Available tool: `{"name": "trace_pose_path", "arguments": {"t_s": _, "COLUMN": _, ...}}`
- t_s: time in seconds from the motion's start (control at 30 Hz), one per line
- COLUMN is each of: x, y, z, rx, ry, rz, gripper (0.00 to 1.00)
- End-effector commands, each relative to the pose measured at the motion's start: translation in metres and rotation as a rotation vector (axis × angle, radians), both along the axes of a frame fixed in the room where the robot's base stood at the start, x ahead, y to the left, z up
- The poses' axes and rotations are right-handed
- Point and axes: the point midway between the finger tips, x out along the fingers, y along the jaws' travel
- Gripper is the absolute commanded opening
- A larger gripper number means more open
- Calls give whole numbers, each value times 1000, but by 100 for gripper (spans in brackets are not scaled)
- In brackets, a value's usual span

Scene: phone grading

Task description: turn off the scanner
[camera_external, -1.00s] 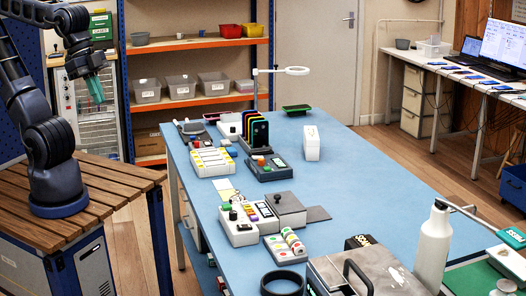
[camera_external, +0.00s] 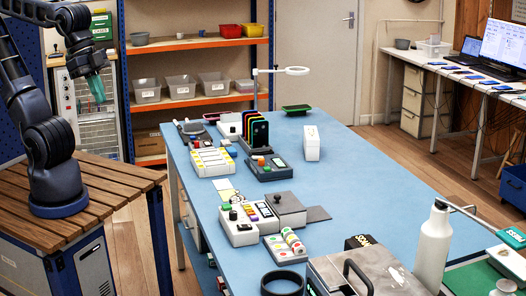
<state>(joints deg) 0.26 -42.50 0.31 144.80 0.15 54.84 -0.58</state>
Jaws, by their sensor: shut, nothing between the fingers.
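My gripper (camera_external: 98,90) has teal fingers and points down at the upper left, in front of the metal cabinet. It is shut and empty, well clear of the blue table (camera_external: 365,190). No device is readably labelled as the scanner. A pale control box with a black knob and green button (camera_external: 238,228) stands nearer the camera. I cannot tell which is the scanner, or whether any is on.
A white box with coloured strips (camera_external: 212,162), a grey lidded box (camera_external: 287,210) and a ring lamp on a post (camera_external: 292,71) occupy the table's left side. A white bottle (camera_external: 433,248) stands front right. The table's right middle is clear.

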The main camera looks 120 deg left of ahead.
Motion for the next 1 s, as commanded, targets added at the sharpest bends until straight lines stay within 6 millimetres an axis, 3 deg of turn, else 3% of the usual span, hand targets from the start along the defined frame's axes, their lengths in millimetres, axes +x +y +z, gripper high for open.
{"name": "trace_pose_path", "arguments": {"t_s": 0.17, "x": 25, "y": 2, "z": 10, "rx": -16, "ry": 14, "rz": 31, "gripper": 0}}
{"name": "trace_pose_path", "arguments": {"t_s": 0.53, "x": 102, "y": 8, "z": 29, "rx": -55, "ry": 45, "rz": 132, "gripper": 0}}
{"name": "trace_pose_path", "arguments": {"t_s": 1.0, "x": 206, "y": 17, "z": 30, "rx": -91, "ry": 84, "rz": 264, "gripper": 0}}
